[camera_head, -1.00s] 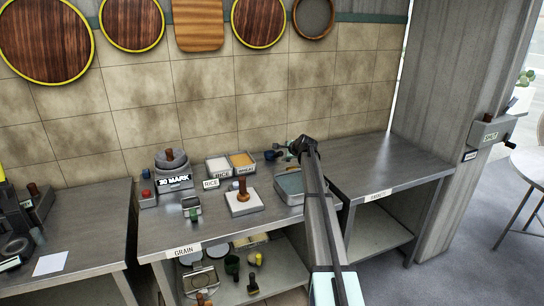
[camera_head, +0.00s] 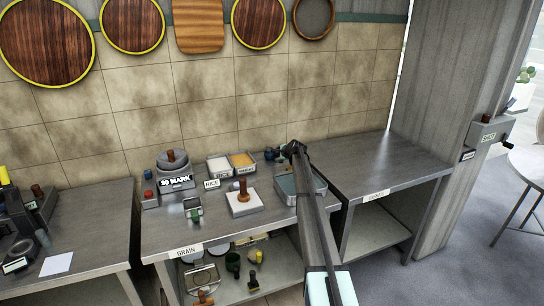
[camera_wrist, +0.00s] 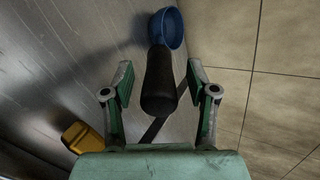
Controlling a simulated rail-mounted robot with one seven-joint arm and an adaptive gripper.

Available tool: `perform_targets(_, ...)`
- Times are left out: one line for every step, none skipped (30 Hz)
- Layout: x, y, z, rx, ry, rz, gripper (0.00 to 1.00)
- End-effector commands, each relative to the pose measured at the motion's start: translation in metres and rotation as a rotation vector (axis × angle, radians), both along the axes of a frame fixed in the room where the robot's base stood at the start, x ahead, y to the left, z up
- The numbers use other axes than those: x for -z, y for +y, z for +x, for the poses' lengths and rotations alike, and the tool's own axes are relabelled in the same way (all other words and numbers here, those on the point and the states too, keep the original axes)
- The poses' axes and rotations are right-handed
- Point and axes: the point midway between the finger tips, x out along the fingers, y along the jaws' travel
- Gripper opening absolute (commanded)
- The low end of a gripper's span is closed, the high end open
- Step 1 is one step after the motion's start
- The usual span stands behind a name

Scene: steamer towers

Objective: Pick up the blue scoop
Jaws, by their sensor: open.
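The blue scoop (camera_wrist: 174,29) shows in the wrist view, its round blue bowl at the top and its thick black handle (camera_wrist: 158,85) pointing toward my gripper. My gripper (camera_wrist: 159,70) is open, with one finger on each side of the handle and a visible gap on both sides. I cannot tell how far the handle lies below the fingertips. In the head view my gripper is largely hidden by my arm at the back of the steel counter (camera_head: 223,233). A small dark blue shape there (camera_head: 269,153) may be the scoop.
A yellow object (camera_wrist: 82,138) lies left of my gripper in the wrist view. The tiled wall (camera_wrist: 278,100) is close on the right. In the head view, grain boxes (camera_head: 219,167), a wooden-handled press (camera_head: 244,205) and a shallow tray (camera_head: 287,186) stand on the counter.

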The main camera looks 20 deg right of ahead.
Motion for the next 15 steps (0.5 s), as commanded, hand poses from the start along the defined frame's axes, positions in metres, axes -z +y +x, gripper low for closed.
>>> perform_targets(0.0003, 0.0001, -0.0002, 0.000, 0.000, 0.000, 0.58)
perform_targets(0.0004, 0.0001, -0.0004, 0.000, 0.000, 0.000, 0.58)
perform_targets(0.0005, 0.0002, -0.0005, 0.000, 0.000, 0.000, 0.58)
perform_targets(0.0004, 0.0003, -0.0005, 0.000, 0.000, 0.000, 0.58)
perform_targets(0.0005, 0.0002, -0.0005, 0.000, 0.000, 0.000, 0.55)
perform_targets(0.0004, 0.0003, -0.0006, 0.000, 0.000, 0.000, 0.40)
perform_targets(0.0005, 0.0003, -0.0007, 0.000, 0.000, 0.000, 0.30)
perform_targets(0.0005, 0.0003, -0.0007, 0.000, 0.000, 0.000, 0.19)
perform_targets(0.0005, 0.0003, -0.0007, 0.000, 0.000, 0.000, 0.05)
perform_targets(0.0005, 0.0003, -0.0007, 0.000, 0.000, 0.000, 0.00)
perform_targets(0.0005, 0.0003, -0.0007, 0.000, 0.000, 0.000, 0.00)
perform_targets(0.0005, 0.0003, -0.0007, -0.001, 0.000, -0.001, 0.00)
perform_targets(0.0005, 0.0003, -0.0007, -0.001, 0.000, -0.001, 0.00)
perform_targets(-0.0010, 0.0001, -0.0004, 0.001, -0.003, 0.000, 0.00)
perform_targets(-0.0010, 0.0001, -0.0003, 0.001, -0.003, 0.000, 0.00)
